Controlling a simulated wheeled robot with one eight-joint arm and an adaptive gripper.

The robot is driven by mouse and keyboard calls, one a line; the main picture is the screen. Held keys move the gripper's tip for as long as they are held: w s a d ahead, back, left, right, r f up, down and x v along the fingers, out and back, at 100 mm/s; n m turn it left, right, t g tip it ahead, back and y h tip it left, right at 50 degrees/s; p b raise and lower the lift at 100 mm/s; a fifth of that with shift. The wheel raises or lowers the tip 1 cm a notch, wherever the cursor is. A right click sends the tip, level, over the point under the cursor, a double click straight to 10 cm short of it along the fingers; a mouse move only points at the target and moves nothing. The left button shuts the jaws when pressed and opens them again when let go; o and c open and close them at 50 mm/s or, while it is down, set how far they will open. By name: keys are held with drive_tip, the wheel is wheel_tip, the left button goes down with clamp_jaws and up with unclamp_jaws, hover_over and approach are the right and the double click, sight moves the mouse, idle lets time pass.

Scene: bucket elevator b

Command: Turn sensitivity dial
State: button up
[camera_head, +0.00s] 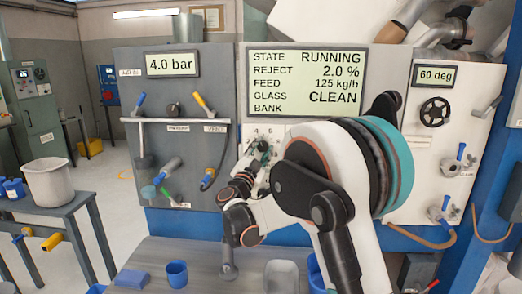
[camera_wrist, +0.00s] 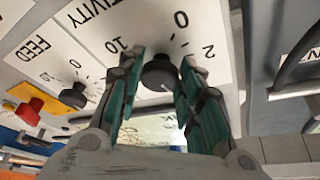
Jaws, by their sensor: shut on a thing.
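The sensitivity dial (camera_wrist: 160,72) is a dark round knob on a white panel in the wrist view, with the numbers 10, 0 and 2 around it. Part of the word ending in "TIVITY" shows beside it, upside down. My gripper (camera_wrist: 162,66) has its two green-padded fingers on either side of the knob and is shut on it. In the head view my arm reaches to the middle panel below the display (camera_head: 307,78), and the arm and gripper hide much of the dial area.
A feed dial (camera_wrist: 75,95) and a red knob (camera_wrist: 28,112) on a yellow plate are nearby. The display reads RUNNING, reject 2.0 %, feed 125 kg/h, glass CLEAN. A grey panel (camera_head: 215,100) with levers stands left. A handwheel (camera_head: 434,112) is right.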

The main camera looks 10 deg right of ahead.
idle(0.5)
drive_tip(key=o, duration=1.1)
drive_tip(key=v, duration=1.2)
